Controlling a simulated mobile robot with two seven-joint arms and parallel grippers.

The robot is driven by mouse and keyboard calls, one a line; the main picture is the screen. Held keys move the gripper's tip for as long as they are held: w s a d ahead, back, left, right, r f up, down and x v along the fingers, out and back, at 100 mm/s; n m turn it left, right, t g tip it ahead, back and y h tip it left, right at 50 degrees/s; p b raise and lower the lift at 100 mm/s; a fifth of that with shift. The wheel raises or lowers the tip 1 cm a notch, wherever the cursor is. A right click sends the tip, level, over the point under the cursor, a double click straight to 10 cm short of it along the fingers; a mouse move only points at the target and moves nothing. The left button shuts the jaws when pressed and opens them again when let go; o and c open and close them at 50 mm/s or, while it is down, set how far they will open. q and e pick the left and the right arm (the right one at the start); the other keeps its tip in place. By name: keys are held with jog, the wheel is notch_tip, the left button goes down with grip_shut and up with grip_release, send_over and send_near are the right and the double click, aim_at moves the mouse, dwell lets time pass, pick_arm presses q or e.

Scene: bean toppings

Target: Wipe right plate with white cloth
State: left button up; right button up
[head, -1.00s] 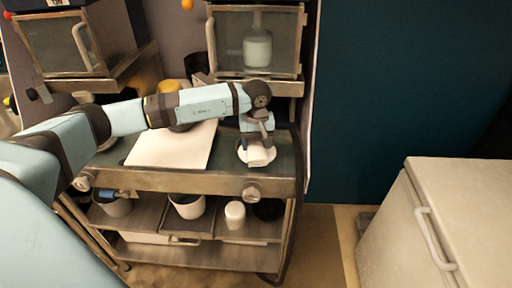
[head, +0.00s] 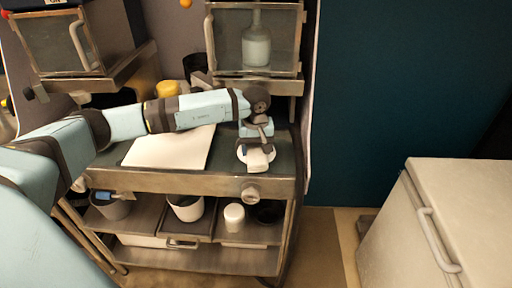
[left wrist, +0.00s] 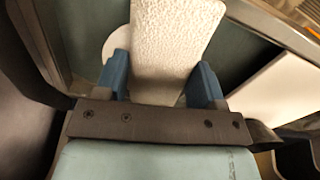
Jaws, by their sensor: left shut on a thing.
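My left gripper (head: 257,152) points down at the right end of the cart top, its fingers shut on the white cloth (head: 257,161). In the left wrist view the cloth (left wrist: 170,45) is a textured white strip between the two blue fingers (left wrist: 158,85). The right plate (head: 242,154) is a small white round plate under the cloth and gripper, mostly hidden. Its pale edge also shows beside the cloth in the left wrist view (left wrist: 117,42). The cloth overlaps the plate; I cannot tell how firmly they touch. My right gripper is not in view.
A white board (head: 168,148) lies on the cart top left of the plate. A glass-fronted cabinet (head: 285,40) with a bottle (head: 256,48) stands behind. Cups (head: 187,207) and a white jar (head: 234,216) sit on the shelf below. A white chest (head: 465,195) stands at the right.

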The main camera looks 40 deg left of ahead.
pick_arm(q)
jog(key=shift+f+b, duration=0.35)
jog(key=shift+f, duration=0.05)
dwell(0.4)
jog(key=shift+w, duration=0.1)
